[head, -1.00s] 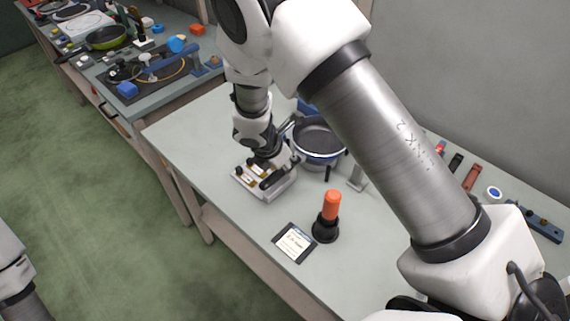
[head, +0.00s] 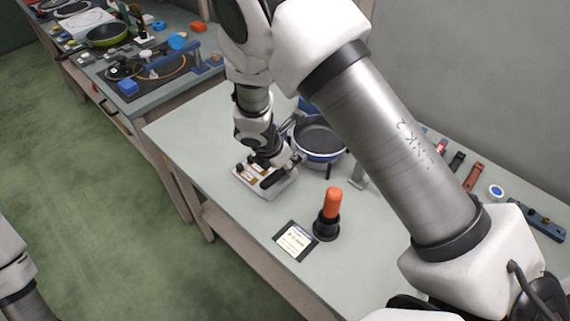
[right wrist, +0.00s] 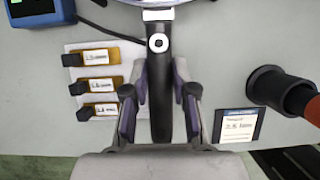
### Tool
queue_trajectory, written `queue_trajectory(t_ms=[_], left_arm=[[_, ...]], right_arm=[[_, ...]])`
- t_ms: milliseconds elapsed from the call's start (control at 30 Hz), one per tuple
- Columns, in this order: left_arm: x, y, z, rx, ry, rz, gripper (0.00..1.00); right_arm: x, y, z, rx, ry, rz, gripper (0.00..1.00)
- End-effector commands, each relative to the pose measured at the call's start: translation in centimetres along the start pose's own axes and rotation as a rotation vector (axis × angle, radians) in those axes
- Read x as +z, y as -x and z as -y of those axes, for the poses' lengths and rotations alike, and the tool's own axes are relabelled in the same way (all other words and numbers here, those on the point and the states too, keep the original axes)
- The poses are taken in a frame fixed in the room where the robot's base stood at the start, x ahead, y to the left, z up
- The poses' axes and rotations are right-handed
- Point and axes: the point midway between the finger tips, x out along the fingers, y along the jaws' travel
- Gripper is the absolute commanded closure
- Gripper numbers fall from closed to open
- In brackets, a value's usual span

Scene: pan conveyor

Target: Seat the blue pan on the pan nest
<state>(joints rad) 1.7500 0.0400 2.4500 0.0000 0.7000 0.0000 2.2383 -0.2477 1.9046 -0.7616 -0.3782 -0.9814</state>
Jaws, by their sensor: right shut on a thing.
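The blue pan (head: 319,137) has a dark inside and a blue outer wall; it stands near the middle of the table in the head view, partly behind my right arm. Its rim shows at the top of the right wrist view (right wrist: 158,13). My right gripper (right wrist: 160,85) is shut on the pan's black handle (right wrist: 159,105), with one finger on each side. In the head view the right gripper (head: 282,165) is on the near left of the pan. Dark posts show below the pan; I cannot tell whether they belong to the pan nest. My left gripper is out of view.
A white block (right wrist: 78,60) with several labelled, black-knobbed pieces lies beside the handle. An orange-handled tool (head: 332,202) stands in a black holder near a label card (head: 296,241). Tools lie along the right back edge. The table's left part is clear.

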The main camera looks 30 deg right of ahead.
Motion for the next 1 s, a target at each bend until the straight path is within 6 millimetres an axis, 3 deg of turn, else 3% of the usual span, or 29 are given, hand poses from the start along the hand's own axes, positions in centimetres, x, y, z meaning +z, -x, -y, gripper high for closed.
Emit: queue_trajectory(t_ms=[567, 600, 667, 1000], left_arm=[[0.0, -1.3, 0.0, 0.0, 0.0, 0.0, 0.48], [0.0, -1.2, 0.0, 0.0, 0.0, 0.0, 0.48], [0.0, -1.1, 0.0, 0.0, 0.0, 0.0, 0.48], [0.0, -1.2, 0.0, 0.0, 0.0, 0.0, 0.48]], right_arm=[[-0.6, -1.4, -0.1, 0.0, 0.0, 0.0, 1.0], [-0.6, -1.3, -0.1, 0.001, 0.0, 0.001, 0.66], [-0.5, -1.3, -0.1, 0.001, 0.0, 0.0, 0.45], [-0.5, -1.1, 0.0, 0.0, 0.0, 0.0, 0.44]])
